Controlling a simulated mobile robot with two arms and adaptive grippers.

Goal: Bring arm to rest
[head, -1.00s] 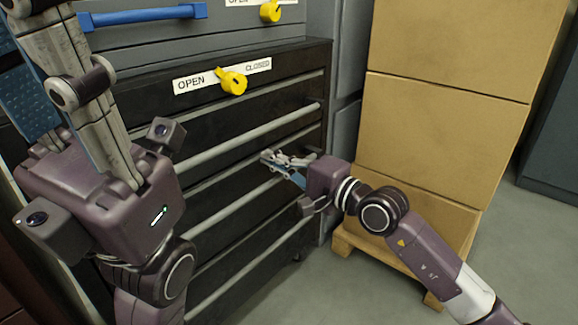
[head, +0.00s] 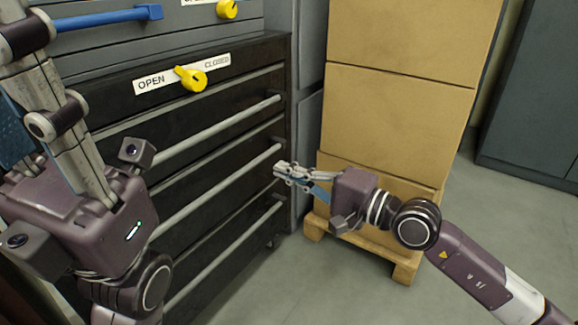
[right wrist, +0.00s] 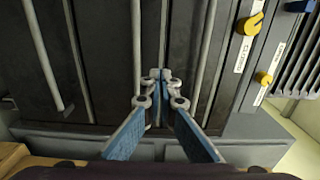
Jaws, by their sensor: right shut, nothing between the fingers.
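My right gripper (head: 283,172) is shut and empty in the head view. It is in the air in front of the right end of the black drawer cabinet (head: 240,75), near its long grey handle bars. In the right wrist view the fingertips of the right gripper (right wrist: 157,80) meet, with the cabinet behind them. My left arm stands at the left of the head view, its wrist body large and close. The fingers of the left gripper run up past the top left edge, so their tips are out of the picture.
A stack of cardboard boxes (head: 400,110) on a wooden pallet (head: 405,268) stands right of the cabinet, close behind my right arm. A yellow knob (head: 192,78) sits on the OPEN/CLOSED label. A blue handle (head: 105,18) is above. Grey floor is free at the front.

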